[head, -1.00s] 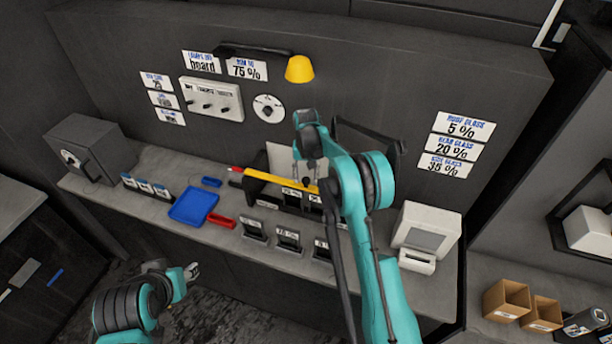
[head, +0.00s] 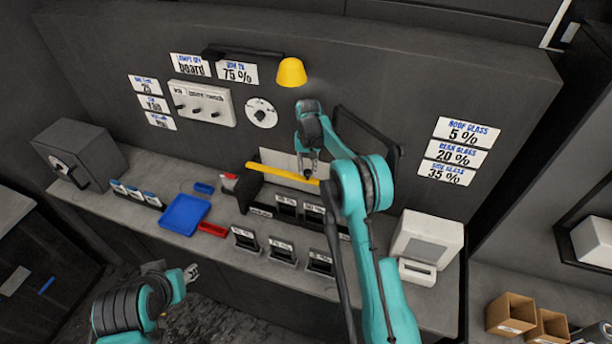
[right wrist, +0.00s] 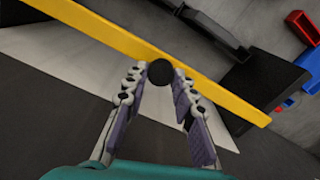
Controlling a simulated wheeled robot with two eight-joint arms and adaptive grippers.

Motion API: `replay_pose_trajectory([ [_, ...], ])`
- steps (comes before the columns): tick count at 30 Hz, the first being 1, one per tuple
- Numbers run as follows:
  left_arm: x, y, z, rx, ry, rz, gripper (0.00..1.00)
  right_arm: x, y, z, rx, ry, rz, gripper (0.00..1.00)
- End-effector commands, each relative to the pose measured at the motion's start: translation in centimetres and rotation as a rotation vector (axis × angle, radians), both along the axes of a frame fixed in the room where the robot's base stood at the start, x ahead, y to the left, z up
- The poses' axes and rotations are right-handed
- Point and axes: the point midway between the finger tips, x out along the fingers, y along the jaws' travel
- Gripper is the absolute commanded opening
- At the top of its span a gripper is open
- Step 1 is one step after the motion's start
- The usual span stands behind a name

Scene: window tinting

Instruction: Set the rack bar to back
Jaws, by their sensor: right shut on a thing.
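The rack bar is a long yellow strip (head: 275,172) with a black knob, slanting across the front of a pale sheet at the back of the counter. My right gripper (head: 309,174) is shut at the bar's right part. In the right wrist view the fingertips (right wrist: 160,80) close around the round black knob (right wrist: 160,72), and the yellow bar (right wrist: 95,32) runs just beyond them. The dark rack (head: 248,190) stands below the bar, partly hidden by it and my arm. My left gripper (head: 191,273) is away at lower left, too small to read.
Labelled black holders (head: 280,251) stand in front of the rack. A blue tray (head: 183,214) and a red piece (head: 213,230) lie to their left. A white device (head: 428,240) stands at right. A yellow lamp (head: 291,72) hangs above the bar.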

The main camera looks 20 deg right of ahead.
Motion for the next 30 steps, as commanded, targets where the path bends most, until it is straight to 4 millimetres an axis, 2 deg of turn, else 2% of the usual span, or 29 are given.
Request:
replay_pose_trajectory([
  [5, -0.06, 0.01, -0.45, 0.000, 0.001, 0.000, 0.40, 1.31, -1.10, -0.30, -0.002, 0.000, 0.000, 0.00],
  [14, -0.05, 0.01, -0.36, 0.000, 0.000, 0.000, 0.40, 1.50, -1.26, -0.15, -0.004, -0.004, 0.000, 0.00],
  [15, -0.05, 0.01, -0.36, 0.000, 0.000, 0.000, 0.40, 1.53, -1.28, -0.14, -0.005, -0.005, -0.001, 0.34],
  [17, -0.05, 0.01, -0.36, 0.000, 0.000, 0.000, 0.40, 1.50, -1.28, -0.14, -0.004, -0.004, -0.001, 0.47],
  [26, -0.05, 0.00, -0.36, 0.000, 0.000, 0.000, 0.40, 1.37, -1.14, -0.21, -0.002, -0.001, 0.000, 0.47],
  [30, -0.04, 0.00, -0.18, 0.000, 0.000, 0.000, 0.40, 0.71, -0.58, -0.15, -0.002, 0.000, 0.001, 0.47],
])
